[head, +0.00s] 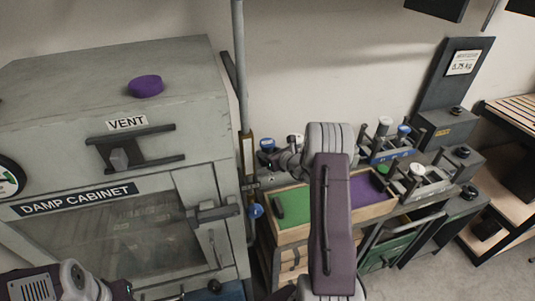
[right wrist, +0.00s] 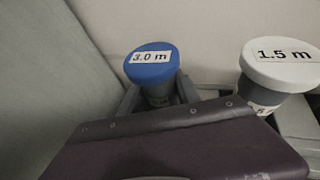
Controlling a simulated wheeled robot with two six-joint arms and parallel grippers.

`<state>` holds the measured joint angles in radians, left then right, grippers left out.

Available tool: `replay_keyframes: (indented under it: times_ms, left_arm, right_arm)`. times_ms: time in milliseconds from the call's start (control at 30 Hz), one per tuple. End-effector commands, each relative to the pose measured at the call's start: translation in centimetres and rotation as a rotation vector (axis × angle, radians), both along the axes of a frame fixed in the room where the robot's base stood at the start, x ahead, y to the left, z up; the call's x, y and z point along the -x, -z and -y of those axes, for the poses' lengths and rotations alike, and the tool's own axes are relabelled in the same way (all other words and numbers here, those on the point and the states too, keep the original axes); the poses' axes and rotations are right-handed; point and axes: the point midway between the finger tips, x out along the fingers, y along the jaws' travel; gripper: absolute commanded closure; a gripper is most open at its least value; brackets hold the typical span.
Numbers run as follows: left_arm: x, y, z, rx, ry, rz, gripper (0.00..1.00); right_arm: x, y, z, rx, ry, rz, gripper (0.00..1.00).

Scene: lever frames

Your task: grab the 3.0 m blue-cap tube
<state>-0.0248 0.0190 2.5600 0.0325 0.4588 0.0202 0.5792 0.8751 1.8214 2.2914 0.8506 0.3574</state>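The 3.0 m blue-cap tube (right wrist: 152,62) stands upright in the right wrist view, its cap and upper body showing. In the head view, a small blue cap (head: 267,144) shows left of my right wrist; its label is too small to read. My right gripper (right wrist: 160,97) is at the tube, with grey finger-like parts on both sides just below the cap. The purple housing hides the lower tube, and I cannot tell whether the fingers press on it. My left arm (head: 72,282) is at the bottom left of the head view; its gripper is mostly cut off.
A white-cap 1.5 m tube (right wrist: 282,62) stands close to the right of the blue one. The damp cabinet (head: 205,75) fills the left. A wooden tray (head: 300,232) with green and purple sections lies beneath my right arm. A vertical pipe (head: 240,80) stands beside the cabinet.

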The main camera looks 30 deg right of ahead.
Motion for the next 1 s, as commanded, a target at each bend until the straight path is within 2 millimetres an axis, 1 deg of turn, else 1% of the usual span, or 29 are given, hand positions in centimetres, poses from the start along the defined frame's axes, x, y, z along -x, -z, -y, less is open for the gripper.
replay_keyframes:
  times_ms: [200,267,367,500,600,700,800,1000]
  left_arm:
    - [0.0,0.0,0.0,0.0,0.0,0.0,0.64]
    - [0.0,0.0,0.0,0.0,0.0,0.0,0.64]
    - [0.0,0.0,0.0,0.0,0.0,0.0,0.64]
    - [0.0,-0.2,0.0,0.0,0.0,0.0,0.64]
    - [0.0,-0.3,0.0,0.0,0.0,0.0,0.64]
    - [0.0,-0.4,0.0,0.0,0.0,0.0,0.64]
    - [0.0,-0.4,0.0,0.0,0.0,0.0,0.64]
    - [0.0,-0.4,0.0,0.0,0.0,0.0,0.64]
  right_arm:
    - [0.0,-0.1,0.0,0.0,0.0,0.0,1.0]
    - [0.0,-0.5,0.0,0.002,0.0,0.002,1.0]
    - [-0.1,-2.5,0.0,0.005,-0.001,0.005,1.0]
    - [0.0,-6.1,0.0,0.005,-0.001,0.005,1.0]
    - [0.0,-8.2,0.0,0.004,0.0,0.004,1.0]
    - [0.0,-9.5,0.0,0.003,-0.001,0.002,1.0]
    - [0.0,-10.0,0.0,0.0,0.0,0.001,1.0]
    - [0.0,-10.1,0.0,0.0,0.0,0.001,1.0]
